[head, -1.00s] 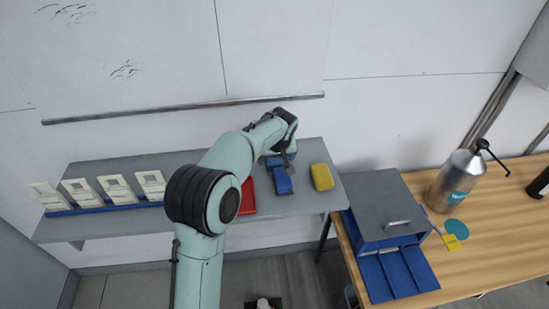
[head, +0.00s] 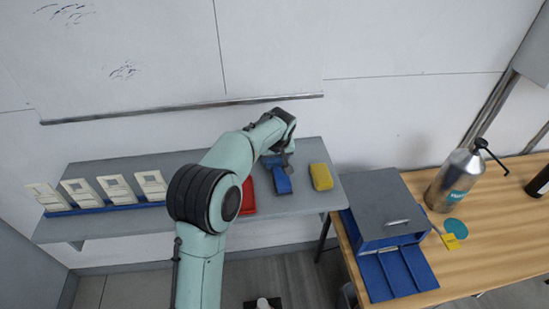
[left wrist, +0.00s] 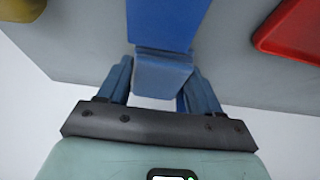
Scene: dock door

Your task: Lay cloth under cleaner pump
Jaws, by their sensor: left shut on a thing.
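A blue folded piece (head: 283,184), apparently a cloth, lies on the grey wall shelf between a red piece and a yellow one. My left gripper (head: 287,157) is over its far end. In the left wrist view my left gripper (left wrist: 162,76) is shut on the near end of the blue piece (left wrist: 163,22), with a finger on each side. The cleaner pump is a silver metal bottle (head: 453,182) with a black pump head, upright on the wooden table at the right. A teal disc (head: 454,226) lies in front of the bottle. My right gripper is not visible.
A yellow block (head: 321,177) and a red piece (head: 248,197) flank the blue piece on the shelf (head: 130,223). White switch plates (head: 117,189) stand at the left. A grey-lidded blue box (head: 385,210) stands on the table (head: 500,245) between shelf and bottle.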

